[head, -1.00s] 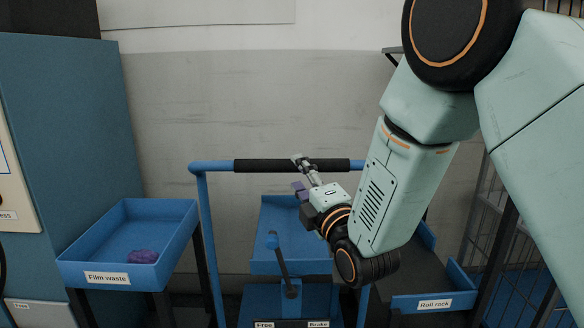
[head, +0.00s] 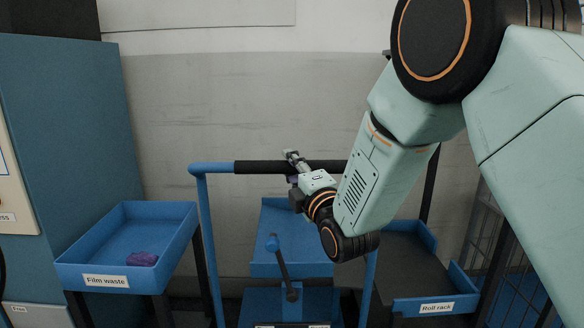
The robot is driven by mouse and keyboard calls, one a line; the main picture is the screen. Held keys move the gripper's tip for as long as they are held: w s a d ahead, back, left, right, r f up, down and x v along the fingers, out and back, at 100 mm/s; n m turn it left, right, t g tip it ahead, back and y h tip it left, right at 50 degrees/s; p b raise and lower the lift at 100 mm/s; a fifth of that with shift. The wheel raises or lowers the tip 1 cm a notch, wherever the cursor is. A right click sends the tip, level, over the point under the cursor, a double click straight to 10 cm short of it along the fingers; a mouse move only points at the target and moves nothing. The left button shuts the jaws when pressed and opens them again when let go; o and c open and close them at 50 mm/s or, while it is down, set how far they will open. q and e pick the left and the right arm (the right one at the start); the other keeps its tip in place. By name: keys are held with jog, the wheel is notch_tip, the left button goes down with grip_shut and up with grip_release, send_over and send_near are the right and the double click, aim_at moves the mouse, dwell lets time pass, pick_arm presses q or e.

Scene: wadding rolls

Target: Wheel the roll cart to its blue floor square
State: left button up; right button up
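The roll cart (head: 206,240) stands in the middle of the head view, with a blue tube frame, a black handle grip (head: 262,167) across its top and a blue bed behind. A dark lever with a blue knob (head: 272,243) stands at its near end, above a label cut off by the lower edge. My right gripper (head: 291,164) is at the black handle grip, with one finger showing over the bar. The lower finger is mostly hidden, so its closure is unclear. My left gripper is out of view. I cannot make out the blue floor square for certain.
A blue "Film waste" tray (head: 68,273) holding a purple scrap (head: 142,259) stands left of the cart. A "Roll rack" with blue edges (head: 460,280) stands close on the right, before a mesh fence (head: 484,250). A grey wall (head: 250,105) is behind.

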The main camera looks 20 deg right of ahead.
grip_shut()
jog(key=shift+s+f, duration=0.1)
jog(key=shift+s, duration=0.05)
dwell(0.5)
